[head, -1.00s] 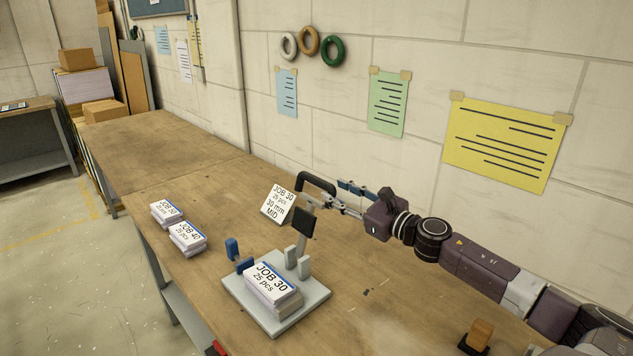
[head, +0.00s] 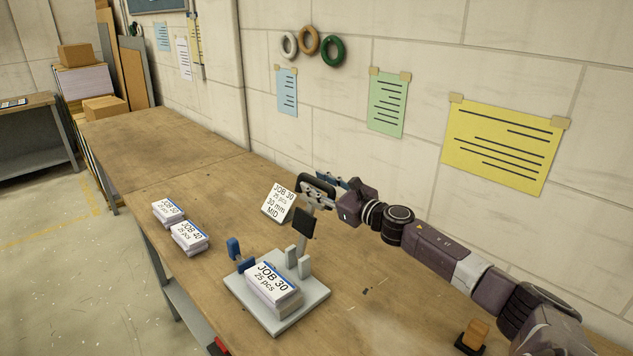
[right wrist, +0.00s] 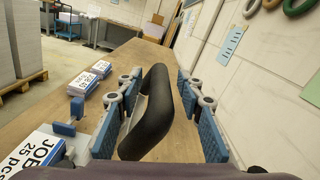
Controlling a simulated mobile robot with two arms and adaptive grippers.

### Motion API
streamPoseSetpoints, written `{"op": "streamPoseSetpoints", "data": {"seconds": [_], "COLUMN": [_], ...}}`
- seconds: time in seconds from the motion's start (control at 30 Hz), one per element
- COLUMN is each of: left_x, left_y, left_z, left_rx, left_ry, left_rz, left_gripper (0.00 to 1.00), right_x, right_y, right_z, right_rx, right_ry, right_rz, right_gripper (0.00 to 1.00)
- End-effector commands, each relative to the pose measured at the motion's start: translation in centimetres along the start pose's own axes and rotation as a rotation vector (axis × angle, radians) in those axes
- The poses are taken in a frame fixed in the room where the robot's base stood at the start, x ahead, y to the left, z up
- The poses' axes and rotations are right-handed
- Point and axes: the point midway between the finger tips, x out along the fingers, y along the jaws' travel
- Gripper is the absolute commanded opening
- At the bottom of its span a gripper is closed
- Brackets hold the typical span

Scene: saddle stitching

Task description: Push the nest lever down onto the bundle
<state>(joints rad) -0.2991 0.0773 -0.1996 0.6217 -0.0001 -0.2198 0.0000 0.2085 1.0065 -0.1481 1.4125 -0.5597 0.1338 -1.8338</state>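The JOB 30 bundle (head: 273,288) sits in the grey nest (head: 307,303) on the bench, and its corner shows in the right wrist view (right wrist: 35,152). The nest lever (head: 306,218) stands raised behind the bundle, with a dark pad (head: 303,224) partway up and a black loop handle on top. My right gripper (head: 322,188) is at the handle. In the right wrist view its blue fingers (right wrist: 160,115) are apart, one on each side of the black handle (right wrist: 158,108), with a visible gap on the right. My left gripper is not in view.
The JOB 50 stack (head: 167,213) and JOB 40 stack (head: 189,238) lie left of the nest. A JOB 30 card (head: 279,204) stands behind the lever. A wooden-topped object (head: 475,335) sits at the front right. The wall runs behind the bench.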

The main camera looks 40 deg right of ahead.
Motion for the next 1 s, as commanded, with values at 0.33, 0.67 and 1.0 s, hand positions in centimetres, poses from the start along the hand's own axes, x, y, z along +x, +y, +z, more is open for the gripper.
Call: {"op": "streamPoseSetpoints", "data": {"seconds": [0.33, 0.67, 1.0], "left_x": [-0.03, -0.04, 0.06], "left_y": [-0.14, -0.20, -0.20], "left_z": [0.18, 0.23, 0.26], "left_rx": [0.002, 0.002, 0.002], "left_ry": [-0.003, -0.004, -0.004], "left_rz": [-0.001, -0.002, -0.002], "left_gripper": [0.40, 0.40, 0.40], "right_x": [0.17, 0.16, 0.14], "right_y": [0.05, 0.04, 0.04], "right_z": [0.01, 0.01, 0.01], "right_rx": [0.000, 0.001, -0.004], "right_ry": [0.000, 0.000, -0.001], "right_rz": [0.001, 0.000, 0.001], "right_gripper": [0.32, 0.00, 0.00]}}
